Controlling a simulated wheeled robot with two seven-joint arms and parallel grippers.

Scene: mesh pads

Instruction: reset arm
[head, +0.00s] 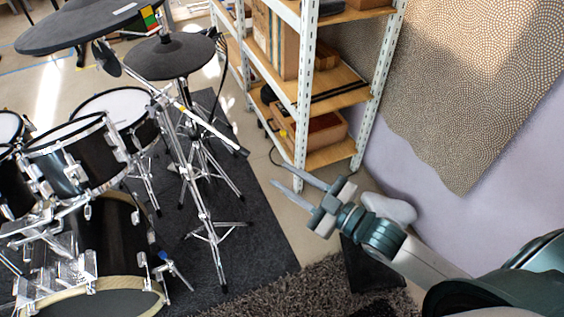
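My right gripper (274,173) reaches in from the lower right on a grey and teal arm. Its two thin grey fingers point to the upper left and stand apart with nothing between them. It hangs in front of the shelf's lower end and the floor, touching nothing that I can see. My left gripper does not show in the head view.
A black drum kit (68,165) with chrome stands and dark cymbals (170,56) fills the left, on a dark mat (262,235). A white-framed shelf (303,100) with boxes stands behind my gripper. A patterned panel (470,90) covers the wall. A shaggy rug (285,293) lies below.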

